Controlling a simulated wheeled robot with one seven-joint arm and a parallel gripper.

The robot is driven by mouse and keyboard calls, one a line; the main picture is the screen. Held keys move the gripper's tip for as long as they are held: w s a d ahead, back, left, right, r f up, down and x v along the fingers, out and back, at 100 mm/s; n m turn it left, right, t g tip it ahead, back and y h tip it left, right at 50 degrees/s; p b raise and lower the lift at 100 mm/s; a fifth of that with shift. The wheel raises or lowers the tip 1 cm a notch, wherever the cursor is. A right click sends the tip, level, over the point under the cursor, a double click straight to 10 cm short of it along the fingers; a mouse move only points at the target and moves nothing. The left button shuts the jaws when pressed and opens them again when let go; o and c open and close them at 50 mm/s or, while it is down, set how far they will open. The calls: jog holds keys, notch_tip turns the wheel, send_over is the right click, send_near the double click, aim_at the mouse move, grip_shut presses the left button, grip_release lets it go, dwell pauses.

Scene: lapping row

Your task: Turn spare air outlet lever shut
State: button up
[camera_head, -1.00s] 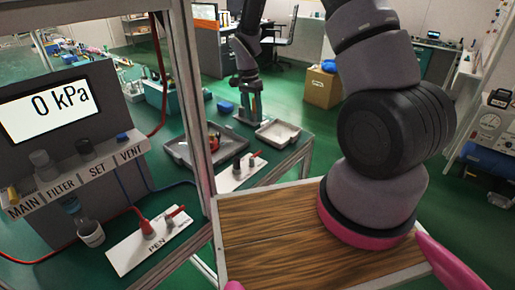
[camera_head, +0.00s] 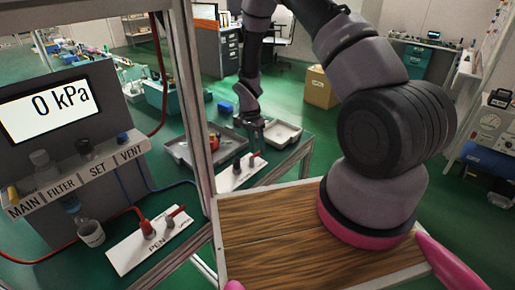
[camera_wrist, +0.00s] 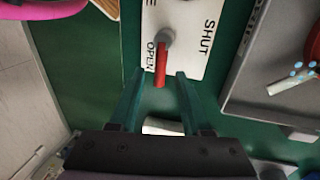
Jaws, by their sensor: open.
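The spare air outlet is a white plate (camera_head: 229,183) on the green bench in the head view, with a grey valve and a red lever. In the wrist view the plate (camera_wrist: 185,68) reads OPEN and SHUT. The red lever (camera_wrist: 160,65) points down the picture from its grey pivot, along the OPEN word; SHUT is to its right. My gripper (camera_wrist: 158,76) is open, with a green finger on each side of the lever's outer end in this view. I cannot tell its height over the lever. In the head view my gripper (camera_head: 251,125) is just behind the plate.
A second white plate marked PEN (camera_head: 150,240) has its own red lever, nearer left. Grey trays (camera_head: 281,133) lie beside and behind the spare plate. A frame post (camera_head: 196,100) stands left of it. A gauge panel (camera_head: 48,115) reads 0 kPa.

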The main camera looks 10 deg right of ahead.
jog(key=shift+f, duration=0.1)
grip_shut()
dwell(0.3)
jog(key=n, duration=0.2)
jog(key=a+n, duration=0.1)
jog(key=n, duration=0.1)
jog(key=shift+w+a+t+h, duration=0.1)
jog(key=shift+w+t+h, duration=0.2)
jog(key=shift+w, duration=0.1)
jog(key=n, duration=0.1)
jog(key=a+n, duration=0.1)
jog(key=n, duration=0.2)
jog(key=shift+w+a+t, duration=0.2)
jog(key=shift+a+t, duration=0.1)
jog(key=shift+t, duration=0.1)
jog(key=n, duration=0.2)
jog(key=a+n, duration=0.1)
jog(key=n, duration=0.1)
jog(key=n+t, duration=0.1)
jog(key=shift+s+a+n, duration=0.15)
jog(key=shift+a+n, duration=0.25)
jog(key=shift+s+a+n+t, duration=0.2)
jog(key=shift+a+n, duration=0.15)
jog(key=shift+n, duration=0.7)
jog(key=shift+s+a+n+t, duration=0.1)
jog(key=shift+s+a+n, duration=0.15)
jog(key=shift+n, duration=0.8)
